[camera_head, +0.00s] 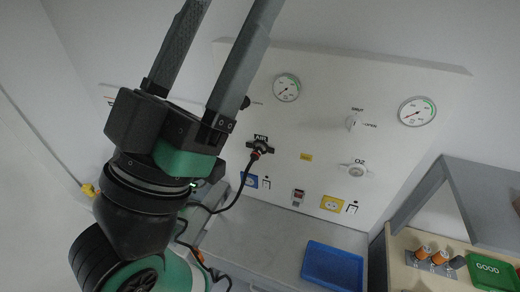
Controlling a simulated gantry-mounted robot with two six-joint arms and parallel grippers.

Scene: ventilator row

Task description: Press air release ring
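The AIR outlet (260,146) is on the white wall panel, with a dark connector plugged into it. A black hose (238,195) hangs from the connector and runs down to the left. The release ring is too small to tell apart from the outlet and connector. My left gripper (236,12) is in the foreground, left of and above the outlet in the picture. Its two long fingers are apart with nothing between them, and their tips run past the top edge. It hides part of the panel's left side. My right gripper is not in view.
The panel (320,120) also carries two gauges (287,87) (417,111), a valve knob (353,122), an O2 outlet (357,170) and sockets. Below are a blue tray (333,265), orange-topped cylinders (423,252) and a green GOOD tray (492,270). A grey shelf (485,200) stands right.

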